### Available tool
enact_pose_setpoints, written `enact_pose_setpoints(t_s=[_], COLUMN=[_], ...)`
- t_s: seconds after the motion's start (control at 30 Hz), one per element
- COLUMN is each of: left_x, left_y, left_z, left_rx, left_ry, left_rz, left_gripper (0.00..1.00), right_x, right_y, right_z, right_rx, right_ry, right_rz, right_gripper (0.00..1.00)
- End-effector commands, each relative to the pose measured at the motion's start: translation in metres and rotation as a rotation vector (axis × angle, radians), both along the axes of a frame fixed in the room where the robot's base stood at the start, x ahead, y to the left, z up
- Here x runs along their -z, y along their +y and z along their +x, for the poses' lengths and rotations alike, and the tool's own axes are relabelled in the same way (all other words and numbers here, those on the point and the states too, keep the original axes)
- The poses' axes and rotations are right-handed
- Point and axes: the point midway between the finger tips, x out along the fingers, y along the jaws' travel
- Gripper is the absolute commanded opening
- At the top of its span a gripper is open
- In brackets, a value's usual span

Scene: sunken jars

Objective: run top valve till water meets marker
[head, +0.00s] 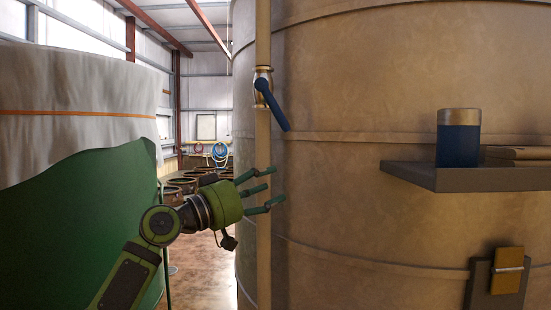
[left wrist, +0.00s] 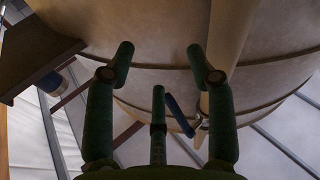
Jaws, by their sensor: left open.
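A brass valve (head: 263,74) with a blue lever (head: 271,103) sits on a vertical tan pipe (head: 264,150) in front of a big tan tank (head: 350,80). The lever slants down to the right. It also shows in the left wrist view (left wrist: 180,116), beyond my fingers. My left gripper (head: 266,187) is open and empty, below the lever and close to the pipe; contact cannot be told. At the left stands a large vessel, pale above (head: 60,80) and green below (head: 80,220), with an uneven boundary. A thin orange line (head: 70,113) circles its pale part. No running water is visible.
A dark shelf (head: 440,180) juts from the tan tank at right, bearing a blue jar (head: 458,145) and a flat tan object (head: 518,153). A yellowish plate (head: 507,270) is lower right.

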Motion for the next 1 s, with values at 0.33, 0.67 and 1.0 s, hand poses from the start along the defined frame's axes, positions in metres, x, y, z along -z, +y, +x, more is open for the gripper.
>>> enact_pose_setpoints(t_s=[0.33,0.67,1.0], left_x=[-0.127,-0.148,-0.151], left_y=[0.020,-0.014,-0.031], left_z=[-0.014,0.010,0.024], left_rx=[0.009,0.012,0.008], left_ry=[-0.102,-0.101,-0.105], left_rz=[-0.153,-0.154,-0.153], left_gripper=[0.55,0.55,0.55], right_x=[-0.005,-0.045,-0.061], right_y=[-0.026,-0.002,-0.012], right_z=[0.002,0.002,0.002], right_rx=[0.003,0.004,0.000], right_ry=[-0.002,-0.002,-0.001], right_rz=[-0.033,-0.002,-0.015], right_gripper=[0.45,0.45,0.45])
